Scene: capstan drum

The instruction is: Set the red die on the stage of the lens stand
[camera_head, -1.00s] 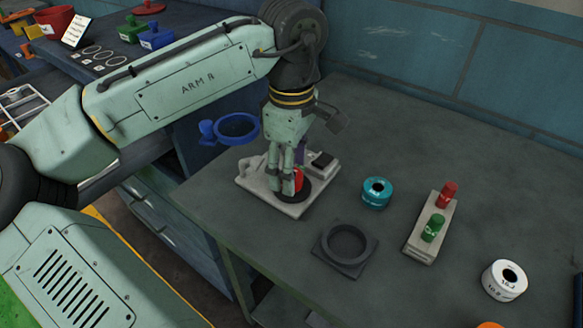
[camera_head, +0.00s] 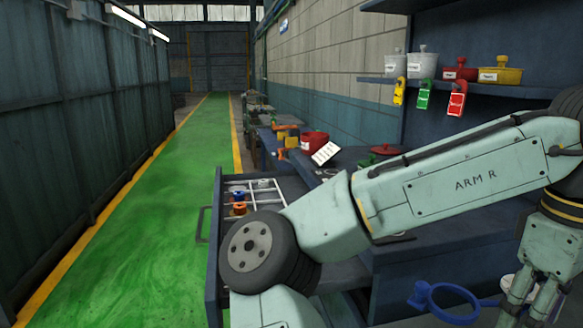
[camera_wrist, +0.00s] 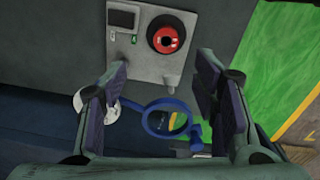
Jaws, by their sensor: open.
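In the head view my gripper (camera_head: 525,314) is at the lower right; the die and the grey stand are out of that view.
The stand has a small dark screen (camera_wrist: 123,18). A white round part (camera_wrist: 108,112) is partly hidden by the left finger. In the head view, an open drawer (camera_head: 263,191) stands beside the clear green aisle (camera_head: 160,210), and a shelf (camera_head: 435,82) holds several lidded pots.

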